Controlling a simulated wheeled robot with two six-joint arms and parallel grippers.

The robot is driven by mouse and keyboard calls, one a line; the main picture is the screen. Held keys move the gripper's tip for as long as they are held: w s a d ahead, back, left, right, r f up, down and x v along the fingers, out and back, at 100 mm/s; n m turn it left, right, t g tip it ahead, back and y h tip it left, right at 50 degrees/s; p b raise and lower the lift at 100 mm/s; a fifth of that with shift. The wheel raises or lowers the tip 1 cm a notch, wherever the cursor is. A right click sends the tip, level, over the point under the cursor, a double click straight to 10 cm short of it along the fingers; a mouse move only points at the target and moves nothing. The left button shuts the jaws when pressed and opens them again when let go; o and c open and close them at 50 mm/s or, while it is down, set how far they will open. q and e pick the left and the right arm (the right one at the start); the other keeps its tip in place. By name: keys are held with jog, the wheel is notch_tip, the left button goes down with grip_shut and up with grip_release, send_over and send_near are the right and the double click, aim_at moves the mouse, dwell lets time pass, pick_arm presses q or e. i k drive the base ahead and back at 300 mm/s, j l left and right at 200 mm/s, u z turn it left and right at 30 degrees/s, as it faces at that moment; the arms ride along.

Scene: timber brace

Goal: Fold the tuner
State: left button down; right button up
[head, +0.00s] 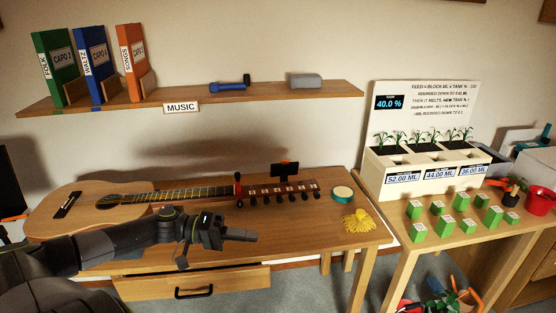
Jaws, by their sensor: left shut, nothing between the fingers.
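My left arm covers part of the guitar body's front edge. My right gripper is not in view.
A round tin (342,194) and a yellow cloth-like bundle (361,221) lie right of the headstock. A drawer (192,284) stands out below the table. A shelf (195,97) with books hangs above. Another table at right holds green blocks (440,208) and a planter (425,165).

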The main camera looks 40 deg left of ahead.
aim_at(286, 168)
jog(key=i+j, duration=0.35)
jog(key=j, duration=0.2)
jog(key=i+j, duration=0.35)
jog(key=j, duration=0.15)
jog(key=i+j, duration=0.35)
jog(key=j, duration=0.2)
